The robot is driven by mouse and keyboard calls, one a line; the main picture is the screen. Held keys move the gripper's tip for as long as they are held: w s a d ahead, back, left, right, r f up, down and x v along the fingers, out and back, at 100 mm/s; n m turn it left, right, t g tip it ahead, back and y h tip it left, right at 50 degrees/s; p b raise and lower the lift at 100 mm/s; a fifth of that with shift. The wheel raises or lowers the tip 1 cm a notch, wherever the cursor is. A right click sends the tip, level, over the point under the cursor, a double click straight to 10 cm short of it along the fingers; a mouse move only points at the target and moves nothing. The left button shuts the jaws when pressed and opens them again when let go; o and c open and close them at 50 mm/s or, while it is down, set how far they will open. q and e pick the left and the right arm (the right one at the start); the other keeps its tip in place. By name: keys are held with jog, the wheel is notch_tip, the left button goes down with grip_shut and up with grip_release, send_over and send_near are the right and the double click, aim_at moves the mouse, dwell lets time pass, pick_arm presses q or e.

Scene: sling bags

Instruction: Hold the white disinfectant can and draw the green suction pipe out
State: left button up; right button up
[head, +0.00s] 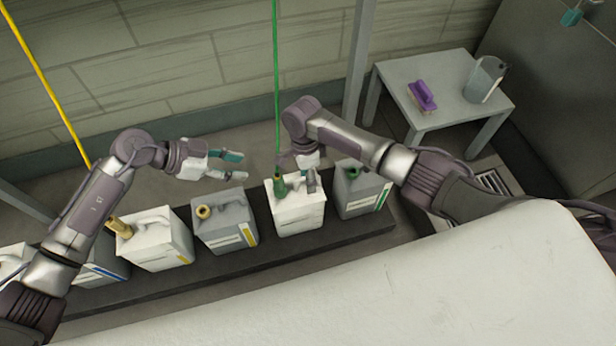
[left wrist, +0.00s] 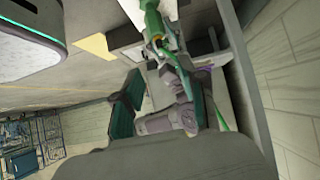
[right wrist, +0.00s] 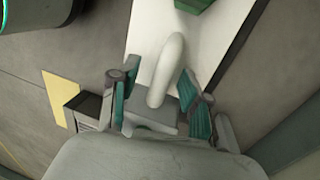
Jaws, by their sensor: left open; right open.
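The white disinfectant can (head: 298,213) stands on a dark low platform. The green suction pipe (head: 276,90) rises straight up from a green fitting (head: 280,187) on the can's top; the fitting also shows in the left wrist view (left wrist: 153,20). My right gripper (head: 311,176) is open over the can. In the right wrist view, the white handle (right wrist: 167,75) lies between its open fingers (right wrist: 160,100). My left gripper (head: 240,166) is open and empty, left of the pipe and apart from it, above the neighbouring grey can.
A grey can (head: 226,227) stands to the left and another grey can (head: 360,193) to the right. A white can (head: 157,246) with a yellow pipe (head: 45,82) stands further left. A grey side table (head: 455,111) holds a purple brush (head: 422,97) and a grey jug (head: 484,80).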

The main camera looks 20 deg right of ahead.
aim_at(276, 181)
grip_shut()
pick_arm(q)
jog(key=shift+o, duration=1.4)
jog(key=shift+d+f, duration=0.1)
jog(key=shift+d, duration=0.1)
jog(key=shift+d+f+y, duration=0.6)
jog(key=shift+d+f, duration=0.75)
jog(key=shift+f, duration=0.35)
jog(key=shift+d+f+y, duration=0.6)
jog(key=shift+d+f, duration=0.75)
jog(key=shift+f, duration=0.4)
jog(key=shift+d+f+y, duration=0.6)
jog(key=shift+d+f, duration=0.75)
jog(key=shift+f, duration=0.35)
